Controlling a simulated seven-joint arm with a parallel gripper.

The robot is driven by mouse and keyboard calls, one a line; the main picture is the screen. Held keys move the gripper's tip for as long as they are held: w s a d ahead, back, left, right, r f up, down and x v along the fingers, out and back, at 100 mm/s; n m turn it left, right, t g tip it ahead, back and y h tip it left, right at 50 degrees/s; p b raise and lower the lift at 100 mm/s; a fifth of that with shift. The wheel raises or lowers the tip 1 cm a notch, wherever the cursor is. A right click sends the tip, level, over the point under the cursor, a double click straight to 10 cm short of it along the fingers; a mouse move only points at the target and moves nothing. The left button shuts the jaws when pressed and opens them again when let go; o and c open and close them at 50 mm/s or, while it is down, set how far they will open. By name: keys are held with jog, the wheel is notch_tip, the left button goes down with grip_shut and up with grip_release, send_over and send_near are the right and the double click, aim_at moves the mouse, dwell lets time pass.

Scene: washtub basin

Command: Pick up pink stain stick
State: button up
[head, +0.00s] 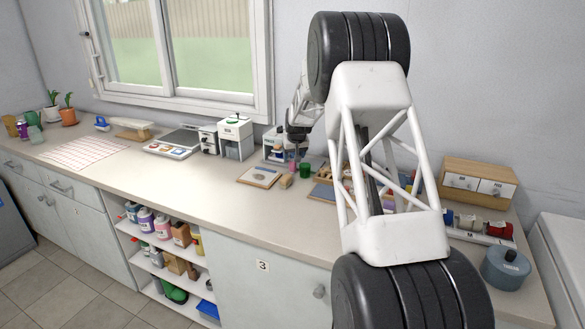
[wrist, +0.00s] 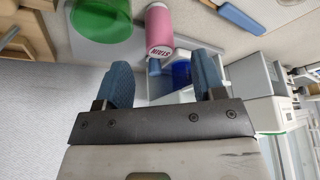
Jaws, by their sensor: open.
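The pink stain stick (wrist: 159,28) is a pink cylinder with a pale end and a "STAIN" label, at the top middle of the wrist view. My gripper (wrist: 163,66) is open, with its two blue-padded fingers spread apart. The stick shows beyond the fingertips, roughly in line with the gap between them, and I see no contact. In the head view my gripper (head: 297,136) hangs over the back of the counter, beside a white box unit.
A green cylinder (wrist: 99,20) stands close to the stick; it also shows in the head view (head: 305,170). A white holder with a blue item (wrist: 181,73) is near the fingers. A framed board (head: 260,177) lies to the left. The counter front (head: 215,205) is clear.

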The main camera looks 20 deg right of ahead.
aim_at(292, 160)
jog(key=shift+x, duration=2.4)
jog(key=shift+c, duration=0.3)
jog(key=c, duration=1)
